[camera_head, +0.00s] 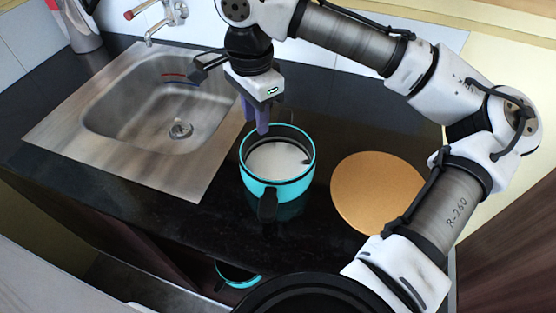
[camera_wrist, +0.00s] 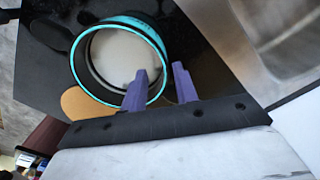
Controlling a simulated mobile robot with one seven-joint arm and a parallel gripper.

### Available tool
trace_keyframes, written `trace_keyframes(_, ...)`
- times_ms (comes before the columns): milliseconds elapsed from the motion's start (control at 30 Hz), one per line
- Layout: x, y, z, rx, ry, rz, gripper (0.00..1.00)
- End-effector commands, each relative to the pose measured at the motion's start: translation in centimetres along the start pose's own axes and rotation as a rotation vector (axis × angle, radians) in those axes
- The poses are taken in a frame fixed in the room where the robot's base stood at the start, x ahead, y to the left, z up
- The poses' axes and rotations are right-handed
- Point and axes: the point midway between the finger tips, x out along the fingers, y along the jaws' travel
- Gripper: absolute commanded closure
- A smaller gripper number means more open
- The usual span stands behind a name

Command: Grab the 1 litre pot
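A turquoise pot (camera_head: 268,187) with a black rim band, a pale inside and black handles stands upright on the black counter. One handle points toward the front in the head view. My gripper (camera_head: 262,130) is just above the pot's back rim, fingers pointing down. In the wrist view the pot (camera_wrist: 78,68) is seen from above, and the two purple fingers of my gripper (camera_wrist: 160,82) are apart with a gap between them. One finger overlaps the pot's opening and the other lies outside the rim. Whether they touch the rim is unclear.
A steel sink (camera_head: 150,150) with a tap (camera_head: 160,22) is left of the pot. A round wooden board (camera_head: 375,190) lies to the right. Another turquoise item (camera_head: 238,275) shows below the counter's front edge. A kettle-like object (camera_head: 75,22) stands at the back left.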

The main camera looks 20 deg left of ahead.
Motion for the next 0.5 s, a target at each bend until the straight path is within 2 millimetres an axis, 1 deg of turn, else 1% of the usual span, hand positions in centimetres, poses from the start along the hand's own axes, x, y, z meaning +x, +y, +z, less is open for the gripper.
trace_keyframes(33, 0.7, 0.0, 0.0, 0.001, -0.002, 0.002, 0.71)
trace_keyframes(100, 1.4, 0.0, 0.0, 0.001, -0.001, 0.0, 0.71)
trace_keyframes(267, 2.4, 0.0, 0.0, 0.0, -0.001, 0.0, 0.71)
trace_keyframes(367, 3.6, -0.1, -0.2, 0.0, -0.001, 0.002, 0.71)
trace_keyframes(500, 5.8, -0.2, -0.3, -0.001, -0.001, 0.002, 0.71)
